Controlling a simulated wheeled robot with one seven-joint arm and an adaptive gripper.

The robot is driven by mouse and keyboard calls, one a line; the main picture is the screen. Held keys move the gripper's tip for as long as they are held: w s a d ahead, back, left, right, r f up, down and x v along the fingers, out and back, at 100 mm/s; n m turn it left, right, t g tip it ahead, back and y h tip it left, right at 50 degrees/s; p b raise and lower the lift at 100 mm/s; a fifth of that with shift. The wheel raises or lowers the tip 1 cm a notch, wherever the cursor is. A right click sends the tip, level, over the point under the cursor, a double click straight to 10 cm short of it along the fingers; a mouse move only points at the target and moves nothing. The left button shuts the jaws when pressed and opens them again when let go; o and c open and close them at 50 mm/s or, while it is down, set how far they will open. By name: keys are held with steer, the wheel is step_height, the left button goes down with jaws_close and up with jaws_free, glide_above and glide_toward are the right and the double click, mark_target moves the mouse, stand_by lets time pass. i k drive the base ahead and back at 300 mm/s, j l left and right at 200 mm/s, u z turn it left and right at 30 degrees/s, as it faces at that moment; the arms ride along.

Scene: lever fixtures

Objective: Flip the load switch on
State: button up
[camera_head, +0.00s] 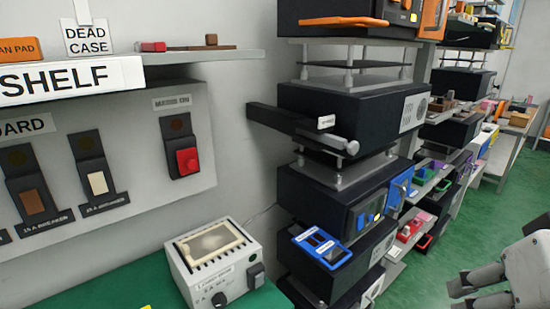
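No label I can read says "load". A cream meter box (183,273) stands on the green bench. Its front has a dark round knob (219,299) and a dark switch (256,276) at the right end; I cannot tell the switch's position. On the grey wall panel (140,115) are a brown switch (33,201), a white switch (97,183) and a red switch (187,161), each on a dark plate. My gripper (457,297) is at the lower right, partly cut off, empty, with its fingers apart. It is far from the box and panel.
A tall rack of dark units (345,115) stands between the panel and my gripper; a dark bar (285,119) juts from it to the left. A shelf (200,55) overhangs the panel. Green floor (500,217) is open on the right.

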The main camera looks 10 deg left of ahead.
mark_target(259, 282)
steer(key=u, duration=0.85)
steer(key=k+j+z, duration=0.2)
steer(key=j, duration=0.25)
steer(key=i, duration=0.05)
